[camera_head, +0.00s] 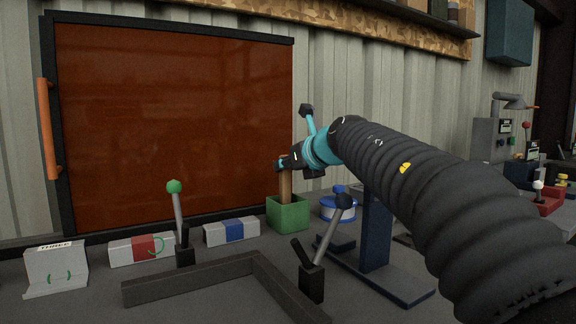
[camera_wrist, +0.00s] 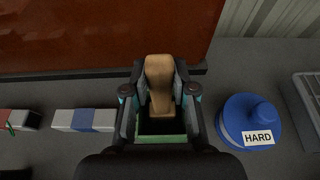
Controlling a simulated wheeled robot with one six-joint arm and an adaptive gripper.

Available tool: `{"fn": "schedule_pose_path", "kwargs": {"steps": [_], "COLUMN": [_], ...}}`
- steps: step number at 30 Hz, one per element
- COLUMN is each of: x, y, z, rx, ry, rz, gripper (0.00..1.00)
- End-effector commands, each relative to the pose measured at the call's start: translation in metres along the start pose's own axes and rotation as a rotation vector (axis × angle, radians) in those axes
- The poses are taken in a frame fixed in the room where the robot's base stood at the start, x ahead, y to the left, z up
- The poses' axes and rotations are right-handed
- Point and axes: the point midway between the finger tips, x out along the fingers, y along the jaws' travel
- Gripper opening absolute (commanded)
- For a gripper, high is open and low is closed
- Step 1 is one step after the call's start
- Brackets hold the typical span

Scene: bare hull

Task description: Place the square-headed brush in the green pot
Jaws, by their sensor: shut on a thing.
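The brush (camera_head: 286,187) shows as a light brown wooden shaft hanging roughly upright under my gripper (camera_head: 284,164). Its lower end disappears behind the front rim of the green pot (camera_head: 288,214), so its head is hidden and I cannot tell whether it touches the bottom. The pot is a square box on the bench. In the wrist view the brush's wide wooden end (camera_wrist: 159,72) stands between the two fingers of my gripper (camera_wrist: 160,92), which is shut on it. The green pot's near rim (camera_wrist: 162,139) shows just below, with a dark opening.
A blue-and-white round container (camera_head: 338,208), labelled HARD in the wrist view (camera_wrist: 250,122), stands right of the pot. A blue-banded white block (camera_head: 232,231) lies left. Levers, one green-knobbed (camera_head: 174,187), rise in front. An orange-brown panel (camera_head: 170,120) stands behind.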

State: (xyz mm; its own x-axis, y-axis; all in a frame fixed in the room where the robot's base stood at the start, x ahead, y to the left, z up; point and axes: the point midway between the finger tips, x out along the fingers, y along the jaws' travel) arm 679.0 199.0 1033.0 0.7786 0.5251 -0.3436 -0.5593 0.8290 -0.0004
Motion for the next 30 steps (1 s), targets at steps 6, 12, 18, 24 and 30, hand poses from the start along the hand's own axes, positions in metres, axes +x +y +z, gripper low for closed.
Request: {"fn": "schedule_pose_path", "kwargs": {"steps": [6,12,18,24,30], "x": [0.0,0.001,0.001,0.002,-0.018], "y": [0.0,0.0,0.0,0.0,0.0], "z": [-0.001,-0.003,-0.003,-0.005,-0.002], "rx": [0.0,0.001,0.001,0.0,0.0], "ry": [-0.001,-0.001,-0.001,0.0,-0.003], "rz": [0.0,0.0,0.0,0.0,-0.001], "gripper": [0.0,0.46,0.51,0.51,0.51]}}
